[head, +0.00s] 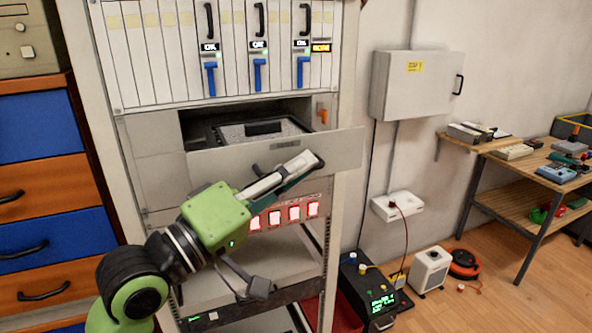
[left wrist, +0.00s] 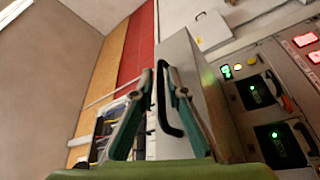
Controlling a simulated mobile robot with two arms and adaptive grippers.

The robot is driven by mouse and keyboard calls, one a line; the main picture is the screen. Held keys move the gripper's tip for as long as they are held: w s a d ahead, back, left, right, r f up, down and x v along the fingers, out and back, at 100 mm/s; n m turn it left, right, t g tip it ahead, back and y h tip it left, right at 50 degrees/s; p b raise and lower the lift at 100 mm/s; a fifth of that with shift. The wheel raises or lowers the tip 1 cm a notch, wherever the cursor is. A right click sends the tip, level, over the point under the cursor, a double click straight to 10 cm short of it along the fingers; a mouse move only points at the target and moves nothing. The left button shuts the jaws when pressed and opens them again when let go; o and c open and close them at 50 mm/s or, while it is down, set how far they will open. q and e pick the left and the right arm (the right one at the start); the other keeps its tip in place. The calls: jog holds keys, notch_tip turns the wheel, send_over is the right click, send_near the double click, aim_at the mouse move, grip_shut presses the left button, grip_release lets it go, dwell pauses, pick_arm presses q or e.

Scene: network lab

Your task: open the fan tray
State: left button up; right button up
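The fan tray (head: 342,150) stands partly pulled out of the rack below the row of cards. Its grey front panel is clear of the rack, and a gap shows the dark inside behind it. In the left wrist view, the black handle (left wrist: 165,110) runs up between the fingers of the left gripper (left wrist: 157,72). The fingertips are close together around its bar, with the grey panel (left wrist: 195,85) beside them. My right gripper is not seen.
Cards with blue levers (head: 259,75) fill the rack above the tray. An orange latch (head: 322,113) sits right of the opening. Red-lit modules (head: 293,212) are below. A drawer cabinet (head: 40,195) stands left. Open floor (head: 470,310) lies to the right, past a black unit (head: 368,295).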

pick_arm(q)
jog(key=v, duration=0.7)
jog(key=shift+s+a, duration=0.2)
jog(key=shift+f, duration=0.1)
